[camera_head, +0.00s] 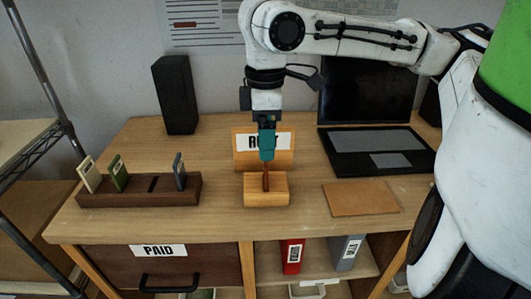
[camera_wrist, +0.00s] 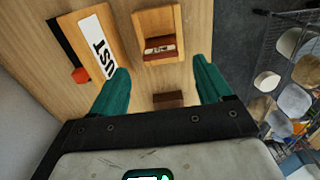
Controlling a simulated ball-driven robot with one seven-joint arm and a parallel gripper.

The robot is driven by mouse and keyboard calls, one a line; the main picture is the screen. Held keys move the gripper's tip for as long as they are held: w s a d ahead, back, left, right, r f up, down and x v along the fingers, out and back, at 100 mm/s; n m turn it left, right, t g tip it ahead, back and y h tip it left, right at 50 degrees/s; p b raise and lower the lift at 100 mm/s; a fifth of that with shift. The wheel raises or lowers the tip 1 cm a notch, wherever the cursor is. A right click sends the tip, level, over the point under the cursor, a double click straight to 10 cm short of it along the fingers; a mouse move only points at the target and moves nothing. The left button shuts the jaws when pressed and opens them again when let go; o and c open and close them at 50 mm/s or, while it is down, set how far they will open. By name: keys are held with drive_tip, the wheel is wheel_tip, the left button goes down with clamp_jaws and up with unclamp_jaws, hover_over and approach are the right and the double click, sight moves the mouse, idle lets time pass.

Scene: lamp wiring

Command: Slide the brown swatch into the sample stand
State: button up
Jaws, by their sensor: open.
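The brown swatch (camera_head: 266,180) stands upright in the slot of the light wooden sample stand (camera_head: 266,197) at the middle of the desk. In the wrist view the reddish-brown swatch (camera_wrist: 160,49) lies across the stand (camera_wrist: 157,20) and carries a pale label. How deep it sits I cannot tell. My gripper (camera_head: 267,158) is above the stand with teal fingers pointing down. In the wrist view my gripper (camera_wrist: 160,85) is open, its fingers wide apart with the swatch not gripped; the swatch appears beyond the fingertips.
A dark rack (camera_head: 140,192) at the left holds cream, green and blue-grey swatches, with one empty slot. A wooden sign (camera_head: 246,158) stands close behind the stand. A laptop (camera_head: 375,150) and a tan mat (camera_head: 360,198) are at the right. A black speaker (camera_head: 177,95) stands at the back left.

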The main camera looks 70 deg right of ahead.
drive_tip(key=shift+r, duration=1.95)
drive_tip(key=shift+f, duration=0.1)
